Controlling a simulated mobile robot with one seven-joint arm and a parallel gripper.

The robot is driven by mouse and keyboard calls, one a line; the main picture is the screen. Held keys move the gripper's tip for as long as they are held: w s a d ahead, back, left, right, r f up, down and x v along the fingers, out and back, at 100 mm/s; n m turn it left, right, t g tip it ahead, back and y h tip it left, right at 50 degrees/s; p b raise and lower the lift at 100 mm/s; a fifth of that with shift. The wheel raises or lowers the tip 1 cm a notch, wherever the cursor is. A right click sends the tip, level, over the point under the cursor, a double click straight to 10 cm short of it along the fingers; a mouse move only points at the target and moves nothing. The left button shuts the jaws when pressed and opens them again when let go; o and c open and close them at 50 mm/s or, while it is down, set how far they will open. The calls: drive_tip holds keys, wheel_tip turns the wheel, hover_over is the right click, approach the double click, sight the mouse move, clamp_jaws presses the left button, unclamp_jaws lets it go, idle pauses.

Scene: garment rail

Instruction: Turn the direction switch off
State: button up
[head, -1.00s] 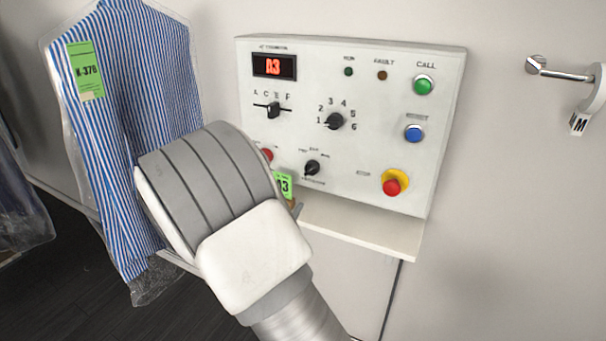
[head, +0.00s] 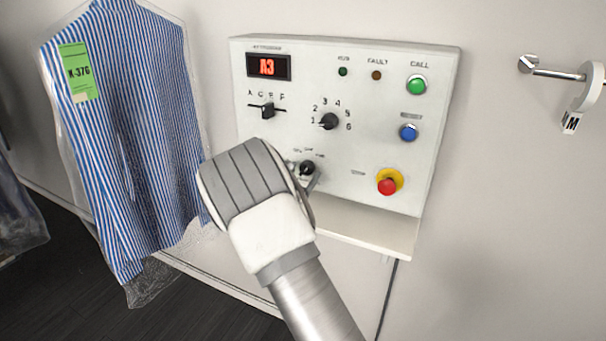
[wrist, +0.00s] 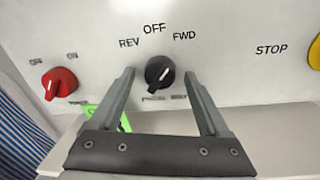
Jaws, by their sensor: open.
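The direction switch (wrist: 159,72) is a black round knob under the labels REV, OFF and FWD on the panel. Its white mark slants up to the right, toward the FWD side. In the head view the knob (head: 307,167) shows just past my wrist. In the wrist view my gripper (wrist: 160,90) is open, with one finger left and one finger right of the knob. A gap shows on both sides, so the fingers do not look closed on it. In the head view my arm hides most of the gripper.
A red on/off switch (wrist: 60,82) sits left of the knob, with a green tag (wrist: 104,116) partly behind my left finger. The red stop button (head: 388,186) is to the right. A rotary selector (head: 328,121) is above. A shelf (head: 370,232) lies below the panel.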

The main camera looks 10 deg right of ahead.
clamp_jaws()
idle(0.4)
drive_tip(key=shift+r+n+p, duration=0.1)
drive_tip(key=shift+n+p, duration=0.2)
drive_tip(key=n+p, duration=0.2)
drive_tip(key=n, duration=0.1)
drive_tip(key=shift+a+r+p, duration=0.1)
drive_tip(key=shift+r+p, duration=0.05)
drive_tip(key=shift+p, duration=0.2)
drive_tip(key=shift+n+g+p, duration=0.3)
drive_tip(key=shift+n+p, duration=1.05)
drive_tip(key=shift+n, duration=0.55)
drive_tip(key=shift+f, duration=0.2)
unclamp_jaws()
